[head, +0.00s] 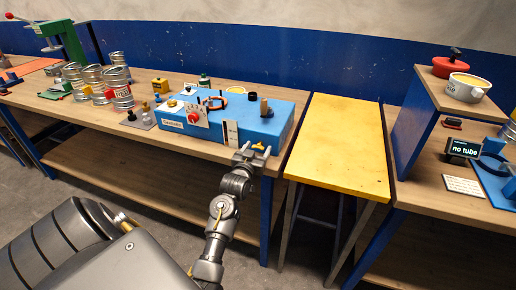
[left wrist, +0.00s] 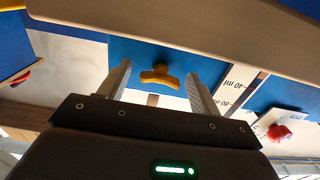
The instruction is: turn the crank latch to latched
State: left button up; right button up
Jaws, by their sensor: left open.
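The blue machine box (head: 262,126) stands on the wooden workbench. A small yellow crank handle (head: 257,147), which looks like the latch, is on its front side near the right end. In the left wrist view the yellow handle (left wrist: 158,75) is a short crosspiece lying roughly sideways on a blue face. My left gripper (head: 256,151) is open in front of it. Its two fingers (left wrist: 158,82) stand to either side of the handle, with gaps on both sides. Whether the fingertips reach past the handle is unclear. My right gripper is not in view.
A red knob (head: 193,118) on a white panel and a printed scale strip (head: 231,132) are left of the gripper. A yellow-topped table (head: 340,140) stands close on the right. Metal cans (head: 95,85) stand at the left. The floor in front is clear.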

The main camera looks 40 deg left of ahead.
pick_arm(q)
jog(key=shift+w, duration=0.2)
jog(key=c, duration=1)
